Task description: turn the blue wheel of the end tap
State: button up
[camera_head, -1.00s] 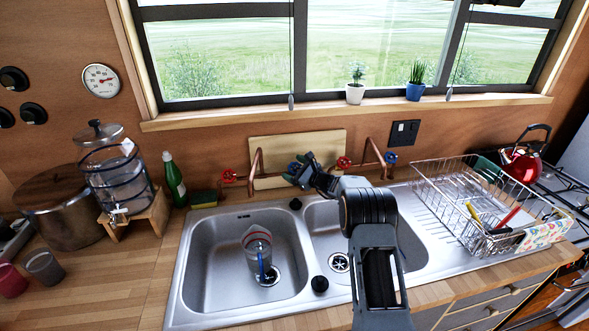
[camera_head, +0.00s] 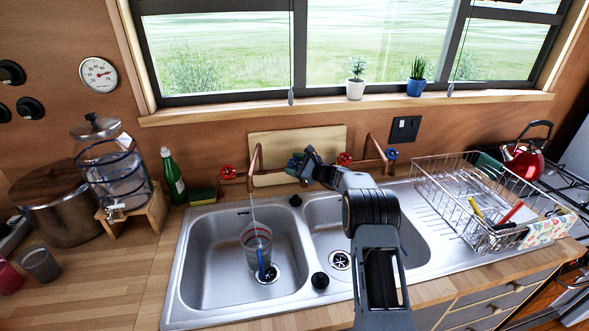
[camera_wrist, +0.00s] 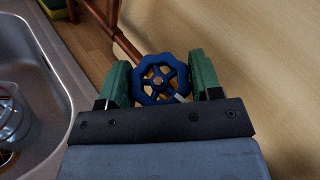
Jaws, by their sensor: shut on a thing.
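In the wrist view, a blue wheel (camera_wrist: 160,79) with a scalloped rim sits between the two green finger pads of my gripper (camera_wrist: 161,75), which is shut on it. In the head view, my gripper (camera_head: 299,164) is at the right end of the left copper tap (camera_head: 252,165) and hides most of that wheel. This tap's red wheel (camera_head: 228,172) is on its left. A thin stream runs from its spout into a clear jug (camera_head: 256,244) in the left basin. The right tap has a red wheel (camera_head: 345,158) and another blue wheel (camera_head: 391,154).
A wooden board (camera_head: 290,140) leans on the wall behind the left tap. A sponge (camera_head: 203,195) and green bottle (camera_head: 173,175) stand left of the tap. A wire dish rack (camera_head: 465,205) stands right of the sink. The right basin (camera_head: 390,235) is empty under my arm.

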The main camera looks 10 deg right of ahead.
dwell(0.3)
jog(key=o, duration=0.9)
jog(key=shift+b+v, duration=0.9)
jog(key=shift+v, duration=2.85)
